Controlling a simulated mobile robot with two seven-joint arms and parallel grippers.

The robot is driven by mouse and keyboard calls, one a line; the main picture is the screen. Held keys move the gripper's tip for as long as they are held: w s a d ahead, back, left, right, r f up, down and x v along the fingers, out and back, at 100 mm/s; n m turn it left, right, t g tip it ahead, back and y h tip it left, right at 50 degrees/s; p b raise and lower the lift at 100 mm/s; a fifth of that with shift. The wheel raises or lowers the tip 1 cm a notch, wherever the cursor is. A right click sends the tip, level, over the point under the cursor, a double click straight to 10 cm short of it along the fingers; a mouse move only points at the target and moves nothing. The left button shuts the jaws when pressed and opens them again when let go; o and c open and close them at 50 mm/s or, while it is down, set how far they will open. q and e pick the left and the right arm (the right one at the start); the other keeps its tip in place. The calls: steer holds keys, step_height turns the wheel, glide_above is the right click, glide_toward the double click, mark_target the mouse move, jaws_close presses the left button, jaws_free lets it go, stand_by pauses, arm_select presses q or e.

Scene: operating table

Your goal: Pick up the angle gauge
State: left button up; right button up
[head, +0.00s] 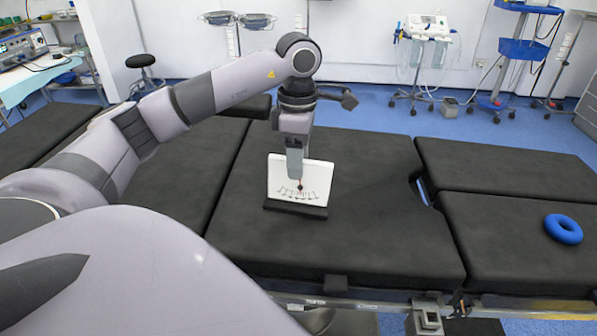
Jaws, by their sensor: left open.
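The angle gauge (283,188) is a white upright plate with a printed dial scale and a red pointer, set on a dark base (294,208). It stands on the black operating table (350,240), left of the middle of the table section. My left gripper (295,172) comes down from above at the gauge's upper middle and covers part of the plate. It is open. The fingertips overlap the plate in the picture, and I cannot tell whether they touch it. My right gripper is not in view.
A blue ring (563,229) lies on the right table section. The table pads around the gauge are clear. A gap (421,192) and a metal side rail (350,304) edge the middle pad. Medical carts (428,50) and a stool (141,62) stand beyond on the blue floor.

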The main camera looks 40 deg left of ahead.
arm_select(q)
glide_above(298, 201)
steer(key=f, duration=0.4)
steer(key=shift+w+a+f, duration=0.1)
steer(key=shift+w+a, duration=0.05)
steer(key=shift+w, duration=0.05)
jaws_close()
